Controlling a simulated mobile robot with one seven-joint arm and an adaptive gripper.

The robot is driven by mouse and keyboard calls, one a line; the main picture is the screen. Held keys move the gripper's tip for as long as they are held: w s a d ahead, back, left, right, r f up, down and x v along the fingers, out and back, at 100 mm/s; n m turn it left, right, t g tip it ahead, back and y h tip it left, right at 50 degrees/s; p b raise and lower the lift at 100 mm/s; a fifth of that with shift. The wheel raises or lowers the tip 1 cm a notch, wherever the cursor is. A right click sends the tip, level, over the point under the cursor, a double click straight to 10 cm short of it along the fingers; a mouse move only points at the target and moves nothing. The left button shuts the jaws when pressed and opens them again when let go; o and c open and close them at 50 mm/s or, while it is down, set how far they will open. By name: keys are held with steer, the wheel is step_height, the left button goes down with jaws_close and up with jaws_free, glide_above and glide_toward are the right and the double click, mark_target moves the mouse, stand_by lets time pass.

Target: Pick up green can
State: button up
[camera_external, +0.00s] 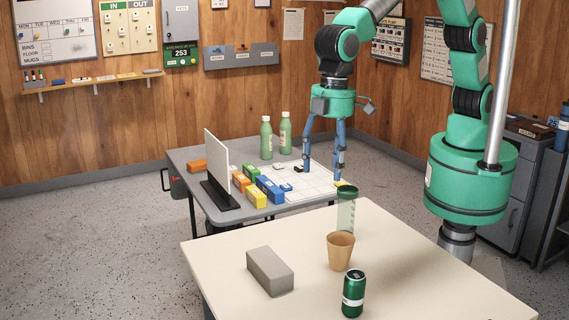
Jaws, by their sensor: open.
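The green can (353,293) stands upright near the front of the cream table, with a pale band around it. My gripper (324,172) points down with its blue fingers spread apart, empty. It is above the grey table at the back, over or near the white sheet, well behind the can and away from it. The green can is fully in view and nothing touches it.
On the cream table (420,270) stand a tan cup (340,251) just behind the can, a clear green-lidded tumbler (347,210) and a grey block (270,271). The grey table holds two green bottles (266,138), coloured boxes (270,190) and an upright white panel (216,164).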

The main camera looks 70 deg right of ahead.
steer(key=n, duration=0.2)
glide_above(356, 274)
step_height(356, 274, down, 12)
steer(key=shift+r+h, duration=0.15)
steer(key=shift+h, duration=0.15)
steer(key=shift+b, duration=0.3)
steer(key=shift+f+b, duration=0.8)
steer(key=shift+f, duration=3.45)
steer(key=shift+f+b, duration=0.85)
steer(key=shift+f, duration=1.75)
steer(key=shift+c, duration=0.2)
steer(key=c, duration=0.8)
